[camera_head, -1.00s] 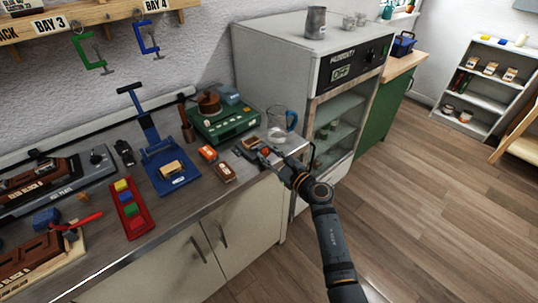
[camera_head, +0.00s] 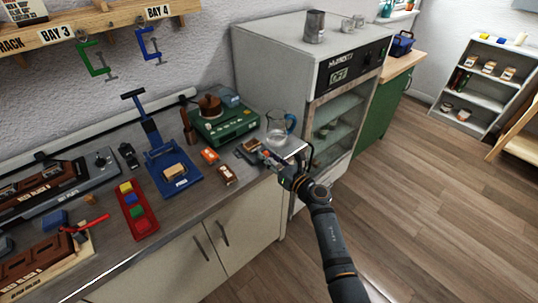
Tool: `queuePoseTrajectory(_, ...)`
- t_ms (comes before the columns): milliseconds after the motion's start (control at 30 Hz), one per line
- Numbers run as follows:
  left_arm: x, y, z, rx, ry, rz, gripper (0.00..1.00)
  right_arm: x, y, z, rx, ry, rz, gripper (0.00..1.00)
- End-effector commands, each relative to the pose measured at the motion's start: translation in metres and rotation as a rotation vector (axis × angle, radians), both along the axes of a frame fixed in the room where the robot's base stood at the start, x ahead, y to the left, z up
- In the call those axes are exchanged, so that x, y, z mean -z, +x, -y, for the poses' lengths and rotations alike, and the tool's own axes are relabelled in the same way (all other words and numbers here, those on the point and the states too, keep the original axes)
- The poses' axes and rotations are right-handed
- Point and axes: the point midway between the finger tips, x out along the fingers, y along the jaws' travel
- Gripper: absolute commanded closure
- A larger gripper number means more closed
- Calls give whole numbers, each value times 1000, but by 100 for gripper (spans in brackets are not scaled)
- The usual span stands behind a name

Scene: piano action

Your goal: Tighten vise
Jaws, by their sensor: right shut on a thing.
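A small grey metal vise (camera_head: 247,147) sits at the right end of the bench, near its front edge, and is partly covered by my gripper. My right gripper (camera_head: 272,158) reaches in from the lower right and is shut at the vise's front end. The part between its fingers is small and hidden, and seems to be the vise handle. I cannot tell how far apart the vise jaws are. My left gripper is not in view.
A glass jug (camera_head: 277,127) stands just behind my right gripper, and the humidity cabinet (camera_head: 303,62) is to the right. A green device (camera_head: 226,124), brown block (camera_head: 226,175), blue press (camera_head: 178,183) and red tray (camera_head: 138,217) crowd the bench to the left.

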Motion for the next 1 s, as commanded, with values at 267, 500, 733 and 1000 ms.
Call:
queuePoseTrajectory(267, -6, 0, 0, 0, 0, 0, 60, 0, 0, 0, 0, 61, -45, 100)
queuePoseTrajectory(500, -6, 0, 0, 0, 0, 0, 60, 0, 0, 1, 0, 72, -52, 100)
queuePoseTrajectory(733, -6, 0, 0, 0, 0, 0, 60, 0, 0, 1, 1, 71, -52, 70)
queuePoseTrajectory(1000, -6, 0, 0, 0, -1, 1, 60, 0, 0, 0, 0, 71, -52, 49)
